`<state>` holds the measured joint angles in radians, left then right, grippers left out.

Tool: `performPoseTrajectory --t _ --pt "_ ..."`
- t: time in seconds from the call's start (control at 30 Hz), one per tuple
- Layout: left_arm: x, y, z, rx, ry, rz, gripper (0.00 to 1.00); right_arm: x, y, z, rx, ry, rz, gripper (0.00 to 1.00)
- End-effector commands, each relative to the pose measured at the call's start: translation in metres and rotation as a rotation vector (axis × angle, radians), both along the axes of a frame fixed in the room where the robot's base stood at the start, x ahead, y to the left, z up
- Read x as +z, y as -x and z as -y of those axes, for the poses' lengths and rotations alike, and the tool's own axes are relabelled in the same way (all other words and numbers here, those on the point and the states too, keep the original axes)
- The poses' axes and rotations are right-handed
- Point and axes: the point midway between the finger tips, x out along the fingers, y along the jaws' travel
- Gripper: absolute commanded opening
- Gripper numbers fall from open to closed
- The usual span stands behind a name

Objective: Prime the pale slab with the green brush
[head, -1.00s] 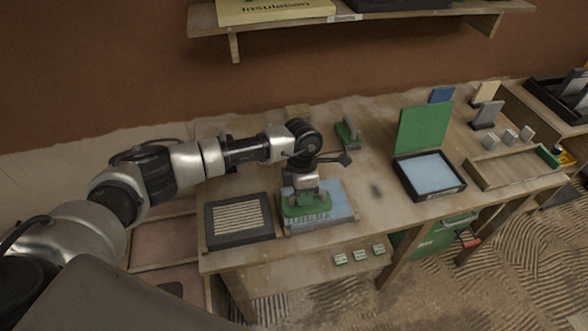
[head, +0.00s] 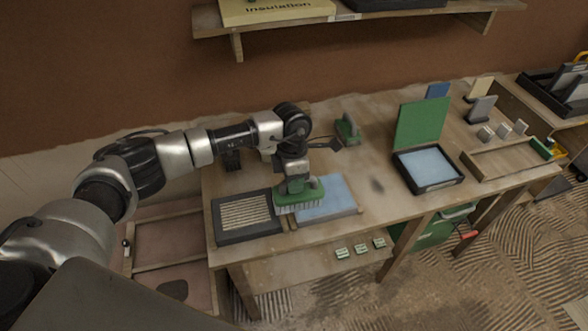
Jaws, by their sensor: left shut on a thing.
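My left gripper (head: 294,180) is shut on the green brush (head: 305,194), bristles down. The slab (head: 333,200) lies near the table's front edge and its visible top is light blue. The brush is over the slab's left side and hides part of it. The bristles reach out over the gap towards a black tray with a ribbed insert (head: 246,213). I cannot tell whether they touch the slab. A black tray of light blue liquid (head: 427,167) with an upright green lid (head: 421,126) stands to the right. My right gripper is not in view.
Another green-handled tool (head: 347,130) stands behind the slab. A shallow wooden tray (head: 512,160) and several small blocks are at the right. A shelf (head: 390,22) hangs on the wall above. The tabletop between slab and liquid tray is clear apart from a dark smudge.

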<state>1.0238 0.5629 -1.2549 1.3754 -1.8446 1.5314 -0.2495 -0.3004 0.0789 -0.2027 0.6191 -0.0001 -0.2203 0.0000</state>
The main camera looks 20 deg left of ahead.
Motion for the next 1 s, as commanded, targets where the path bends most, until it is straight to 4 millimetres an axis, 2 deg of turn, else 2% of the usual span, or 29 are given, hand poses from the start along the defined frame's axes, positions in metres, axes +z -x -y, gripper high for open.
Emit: performPoseTrajectory --t 0.03,0.4,1.0 --pt "0.008 -0.001 -0.001 0.002 0.000 0.001 0.00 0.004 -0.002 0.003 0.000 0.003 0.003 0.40" --pt "0.038 -0.007 -0.006 0.008 0.000 0.001 0.00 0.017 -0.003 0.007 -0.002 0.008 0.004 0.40" --pt "0.040 -0.008 -0.007 0.009 0.000 0.000 0.00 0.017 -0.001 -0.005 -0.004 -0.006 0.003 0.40"
